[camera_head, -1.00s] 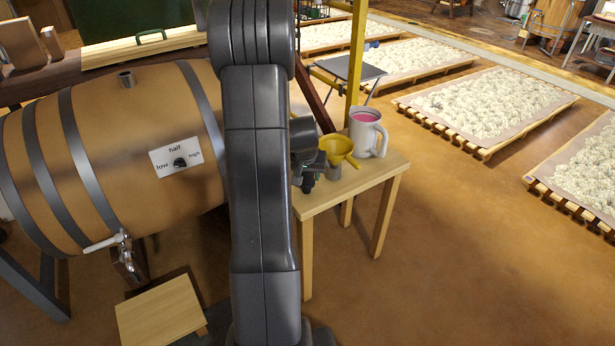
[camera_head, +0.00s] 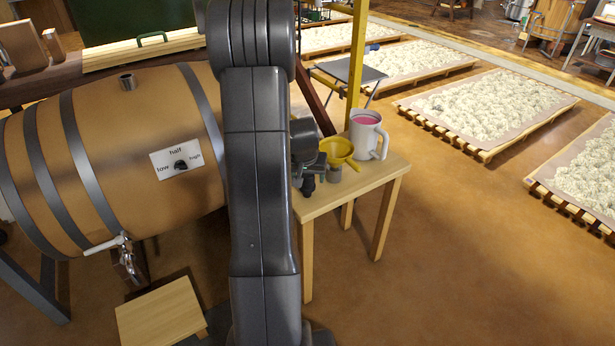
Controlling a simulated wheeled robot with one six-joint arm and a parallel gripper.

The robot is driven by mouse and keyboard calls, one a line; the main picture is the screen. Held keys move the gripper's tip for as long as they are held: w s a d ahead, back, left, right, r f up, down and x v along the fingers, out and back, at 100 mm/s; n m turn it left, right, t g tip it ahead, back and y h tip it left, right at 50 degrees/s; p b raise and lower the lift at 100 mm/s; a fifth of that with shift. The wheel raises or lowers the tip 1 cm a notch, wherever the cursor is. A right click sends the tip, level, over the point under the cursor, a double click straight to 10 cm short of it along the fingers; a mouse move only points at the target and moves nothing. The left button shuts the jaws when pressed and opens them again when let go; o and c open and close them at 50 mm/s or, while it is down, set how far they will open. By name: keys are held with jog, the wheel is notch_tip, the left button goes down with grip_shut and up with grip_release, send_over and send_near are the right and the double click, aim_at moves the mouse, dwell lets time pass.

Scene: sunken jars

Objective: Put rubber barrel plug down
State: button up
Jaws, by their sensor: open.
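My gripper (camera_head: 310,180) is low over the left end of the small wooden table (camera_head: 386,170), partly hidden behind my own arm. Its jaws are open. A small grey cylinder (camera_head: 335,174) stands on the table just right of the gripper, in front of the yellow funnel (camera_head: 338,149). It may be the rubber barrel plug, but it is too small to tell. The wooden barrel (camera_head: 120,150) lies on its side at left, with a short metal-like neck (camera_head: 128,81) on top.
A white jug (camera_head: 366,136) with pink contents stands behind the funnel, close to the gripper. The barrel has a tap (camera_head: 122,243) and a level dial (camera_head: 177,160). A low wooden stool (camera_head: 160,312) stands below the tap. Open floor lies right of the table.

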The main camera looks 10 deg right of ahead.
jog(key=p+v, duration=0.2)
jog(key=v, duration=0.9)
